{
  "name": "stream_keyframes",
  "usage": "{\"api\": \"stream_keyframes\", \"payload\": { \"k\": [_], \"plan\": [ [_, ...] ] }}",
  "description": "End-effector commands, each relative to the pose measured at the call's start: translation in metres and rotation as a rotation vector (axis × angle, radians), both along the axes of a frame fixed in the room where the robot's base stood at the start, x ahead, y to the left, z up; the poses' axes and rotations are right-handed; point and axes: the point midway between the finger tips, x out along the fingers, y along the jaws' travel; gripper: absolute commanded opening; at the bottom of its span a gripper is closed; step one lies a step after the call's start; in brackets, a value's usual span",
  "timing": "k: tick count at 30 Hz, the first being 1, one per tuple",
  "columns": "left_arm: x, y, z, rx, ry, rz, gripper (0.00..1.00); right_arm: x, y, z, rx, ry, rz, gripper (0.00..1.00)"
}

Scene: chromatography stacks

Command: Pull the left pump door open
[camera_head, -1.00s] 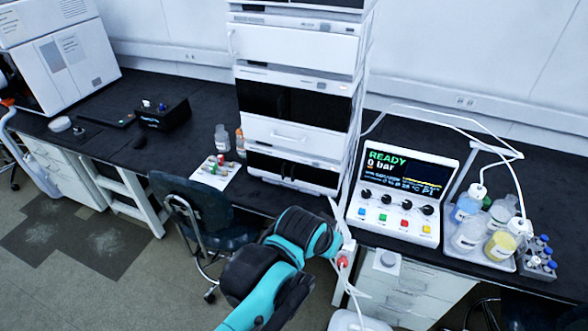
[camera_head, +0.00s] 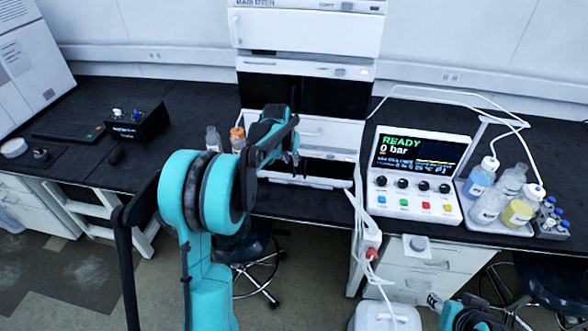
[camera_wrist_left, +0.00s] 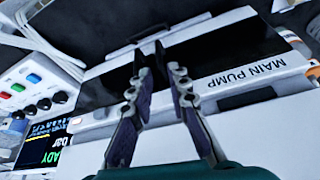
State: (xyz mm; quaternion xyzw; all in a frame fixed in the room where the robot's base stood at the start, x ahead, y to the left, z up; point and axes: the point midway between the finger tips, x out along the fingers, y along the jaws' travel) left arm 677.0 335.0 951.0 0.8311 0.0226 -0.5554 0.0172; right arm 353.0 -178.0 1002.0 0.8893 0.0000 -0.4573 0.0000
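The main pump (camera_wrist_left: 245,76), a white-framed unit with a dark front, fills the middle of the left wrist view, which looks upside down. Its left door (camera_wrist_left: 222,42) is the dark panel right of my fingers there, and the right door (camera_wrist_left: 106,86) is on the other side. Both look closed. My left gripper (camera_wrist_left: 161,58) is open, its fingertips in front of the seam between the doors; contact cannot be told. In the head view, my left gripper (camera_head: 292,158) is at the bottom of the stack and hides much of the pump. My right gripper (camera_head: 434,300) barely shows at bottom right.
A control console (camera_head: 417,175) reading READY stands right of the stack, with a bottle tray (camera_head: 487,224) beyond it. Bottles (camera_head: 212,140) stand left of the stack. A chair (camera_head: 240,247) is under the bench. A white tube hangs by the bench's front edge.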

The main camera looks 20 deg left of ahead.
Motion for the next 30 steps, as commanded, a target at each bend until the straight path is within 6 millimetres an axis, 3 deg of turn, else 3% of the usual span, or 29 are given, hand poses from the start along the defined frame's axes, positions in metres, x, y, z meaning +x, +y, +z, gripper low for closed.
{"api": "stream_keyframes", "payload": {
  "k": [6, 12, 23, 25, 30],
  "plan": [
    [0.014, 0.0, -0.037, 0.0, 0.0, 0.0, 0.17, 0.0, 0.0, -0.017, 0.0, 0.0, 0.0, 0.4],
    [0.023, 0.001, -0.059, 0.0, 0.0, 0.001, 0.17, 0.0, 0.0, -0.026, 0.0, 0.0, 0.0, 0.4],
    [0.026, 0.001, -0.064, 0.0, 0.0, 0.001, 0.17, 0.0, 0.0, -0.026, 0.0, 0.0, 0.0, 0.4],
    [0.026, 0.001, -0.064, 0.0, 0.0, 0.001, 0.01, 0.0, 0.0, -0.026, 0.0, 0.0, 0.0, 0.4],
    [0.026, 0.001, -0.063, 0.0, -0.001, 0.0, 0.0, 0.0, 0.0, -0.026, 0.0, 0.0, 0.0, 0.4]
  ]
}}
